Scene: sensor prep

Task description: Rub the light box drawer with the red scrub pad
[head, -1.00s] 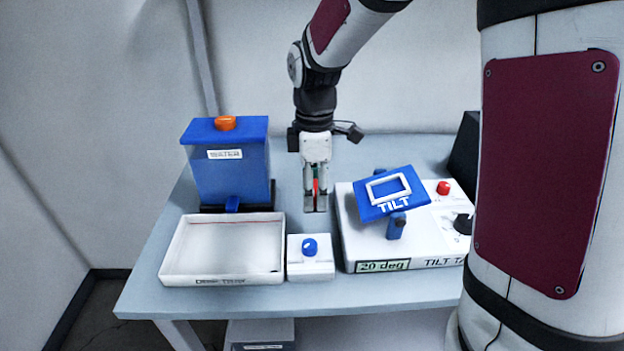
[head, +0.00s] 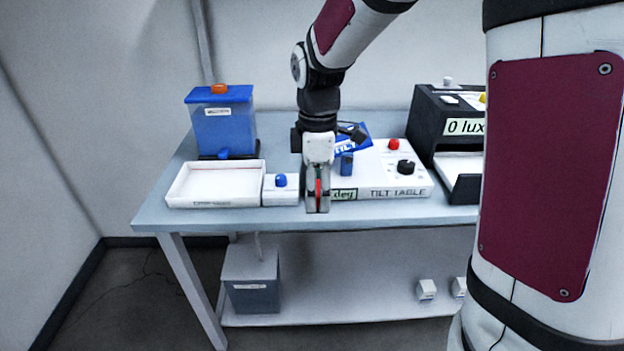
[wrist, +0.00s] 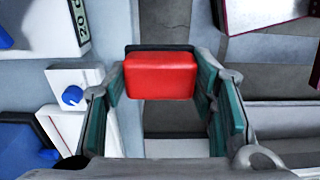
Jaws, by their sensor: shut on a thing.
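My gripper (head: 318,207) is shut on the red scrub pad (wrist: 161,75), which sits between the fingers in the wrist view. In the head view only a thin red strip of the pad (head: 318,187) shows between the fingers. The gripper hangs in front of the tilt table, near the table's front edge. The light box (head: 425,125) is a black box reading "0 lux" at the right end of the table. Its drawer (head: 462,168), white inside with a dark front, stands out from the lower part. My own body hides the right side of both.
The tilt table (head: 375,180) stands between my gripper and the light box. A white drain tray (head: 176,199), a small box with a blue knob (head: 281,192) and a blue water tank (head: 226,133) are on the left. A grey bin (head: 251,292) stands on the lower shelf.

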